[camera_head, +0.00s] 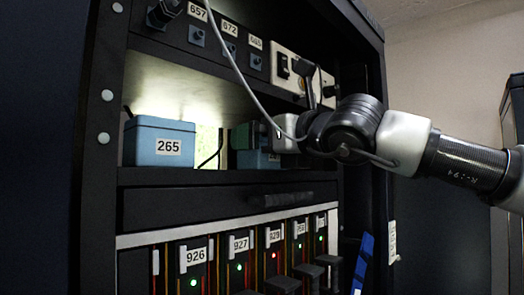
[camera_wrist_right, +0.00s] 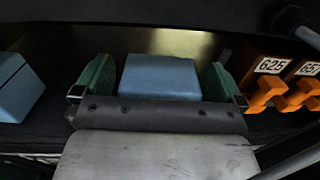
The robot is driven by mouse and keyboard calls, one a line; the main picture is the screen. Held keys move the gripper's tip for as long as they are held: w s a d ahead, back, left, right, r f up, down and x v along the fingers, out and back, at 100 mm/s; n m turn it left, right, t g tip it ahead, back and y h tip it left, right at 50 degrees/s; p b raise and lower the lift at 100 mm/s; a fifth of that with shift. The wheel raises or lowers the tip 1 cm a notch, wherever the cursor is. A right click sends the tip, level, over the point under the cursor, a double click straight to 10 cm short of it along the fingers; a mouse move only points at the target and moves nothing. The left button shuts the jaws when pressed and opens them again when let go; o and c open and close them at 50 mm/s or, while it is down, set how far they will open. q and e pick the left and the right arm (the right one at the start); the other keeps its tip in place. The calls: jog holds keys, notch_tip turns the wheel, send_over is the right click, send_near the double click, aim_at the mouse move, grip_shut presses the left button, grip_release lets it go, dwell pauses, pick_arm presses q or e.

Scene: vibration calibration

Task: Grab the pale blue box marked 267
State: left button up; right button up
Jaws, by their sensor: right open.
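A pale blue box (camera_wrist_right: 160,80) sits on the shelf between the two green fingers of my right gripper (camera_wrist_right: 158,68) in the right wrist view. The fingers are open, with a gap on each side of it. Its label is not readable here. In the head view, part of a blue box (camera_head: 258,160) shows behind my right gripper (camera_head: 243,138), which reaches in from the right. Another blue box, marked 265 (camera_head: 160,143), stands to the left on the same shelf. My left gripper is not in view.
In the wrist view, orange items marked 625 (camera_wrist_right: 270,66) and 657 (camera_wrist_right: 308,70) stand to the right. A second blue box (camera_wrist_right: 17,88) is at the left. The dark rack frame (camera_head: 108,60), a drawer below and a hanging grey cable (camera_head: 235,65) border the shelf opening.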

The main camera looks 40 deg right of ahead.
jog(key=shift+s, duration=0.15)
jog(key=c, duration=1)
jog(key=shift+r, duration=0.1)
